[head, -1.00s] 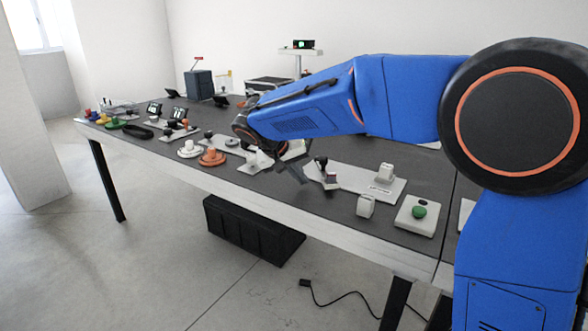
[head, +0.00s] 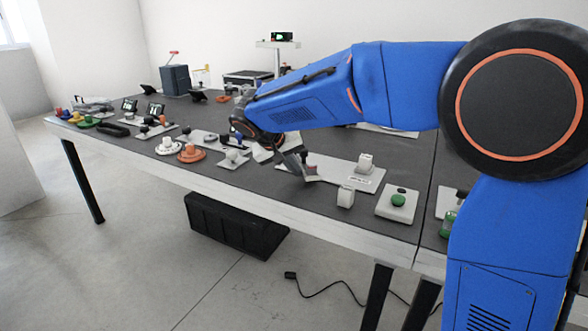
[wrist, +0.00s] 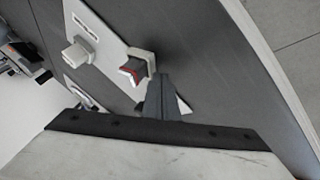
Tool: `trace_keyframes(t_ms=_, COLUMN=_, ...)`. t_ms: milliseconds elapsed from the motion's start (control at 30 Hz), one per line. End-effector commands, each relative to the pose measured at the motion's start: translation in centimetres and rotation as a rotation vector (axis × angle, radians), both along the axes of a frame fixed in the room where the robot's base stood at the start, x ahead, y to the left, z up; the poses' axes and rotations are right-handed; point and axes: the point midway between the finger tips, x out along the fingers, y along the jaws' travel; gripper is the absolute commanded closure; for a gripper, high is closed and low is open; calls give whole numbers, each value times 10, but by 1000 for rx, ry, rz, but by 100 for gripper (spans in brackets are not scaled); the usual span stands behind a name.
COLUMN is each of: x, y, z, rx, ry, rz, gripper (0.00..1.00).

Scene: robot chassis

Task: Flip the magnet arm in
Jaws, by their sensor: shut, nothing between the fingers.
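A white plate (head: 340,175) lies on the dark table with a label and a white block (head: 365,162) at its right end. In the wrist view the plate (wrist: 112,42) also carries a white block (wrist: 78,52) and a dark-topped piece with a red edge on a white holder (wrist: 133,68), which looks like the magnet arm. My gripper (wrist: 160,80) is shut and empty, its tips close beside this piece; I cannot tell if they touch. In the head view my gripper (head: 307,171) is at the plate's left end and largely hides the piece.
A white round-knob fixture (head: 233,158) and an orange knob (head: 190,153) are to the left. The table's front edge is close.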

Motion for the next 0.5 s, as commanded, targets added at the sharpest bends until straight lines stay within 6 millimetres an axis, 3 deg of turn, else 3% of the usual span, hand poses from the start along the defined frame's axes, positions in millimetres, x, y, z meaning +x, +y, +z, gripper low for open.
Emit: trace_keyframes(t_ms=500, x=-2, y=-40, z=1, rx=1, ry=-2, rz=199, gripper=100)
